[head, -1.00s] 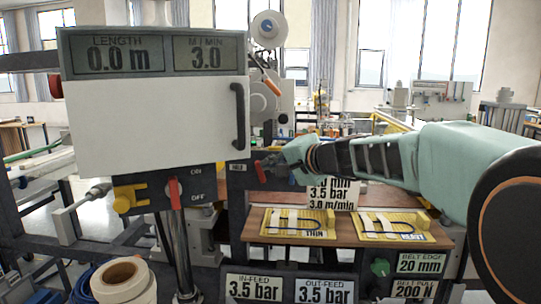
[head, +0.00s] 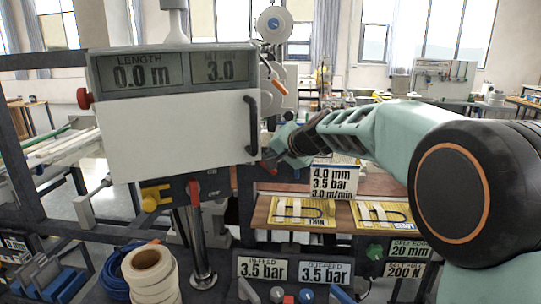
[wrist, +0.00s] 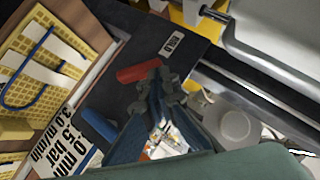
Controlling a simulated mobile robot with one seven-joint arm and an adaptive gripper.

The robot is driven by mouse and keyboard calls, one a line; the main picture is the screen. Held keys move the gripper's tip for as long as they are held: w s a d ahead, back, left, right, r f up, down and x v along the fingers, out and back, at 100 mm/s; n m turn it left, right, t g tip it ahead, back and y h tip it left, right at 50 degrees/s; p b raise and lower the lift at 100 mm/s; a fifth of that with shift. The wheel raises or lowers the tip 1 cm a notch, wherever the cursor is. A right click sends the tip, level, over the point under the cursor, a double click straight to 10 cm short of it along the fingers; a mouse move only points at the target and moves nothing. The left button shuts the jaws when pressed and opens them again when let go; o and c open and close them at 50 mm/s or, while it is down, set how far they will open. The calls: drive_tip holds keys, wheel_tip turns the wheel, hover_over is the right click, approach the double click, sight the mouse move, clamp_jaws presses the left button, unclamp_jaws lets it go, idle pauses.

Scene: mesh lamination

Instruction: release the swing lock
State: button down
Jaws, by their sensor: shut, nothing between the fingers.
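No part is readably marked as the swing lock. A red lever (head: 268,167) is on the dark panel right of the white cover; it also shows in the wrist view (wrist: 138,72), beside a small white label (wrist: 173,42) that I cannot read for sure. A yellow clamp-like part with a knob (head: 150,202) is below the cover at left. My gripper (wrist: 164,82) is shut and empty, its tips close to the red lever's end. I cannot tell whether they touch. In the head view my gripper (head: 284,150) is just right of the lever.
A blue handle (wrist: 98,125) is on the same dark panel. A red switch (head: 194,193) sits beneath the cover (head: 180,132). A wooden shelf (head: 262,216) with yellow sample boards and a settings card (head: 333,181) is below my arm. White rolls (head: 150,270) stand at lower left.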

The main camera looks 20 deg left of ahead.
drive_tip(key=shift+s+a+f+b, duration=0.15)
drive_tip(key=shift+a+b, duration=0.3)
drive_tip(key=shift+a, duration=0.4)
idle(0.3)
idle(0.5)
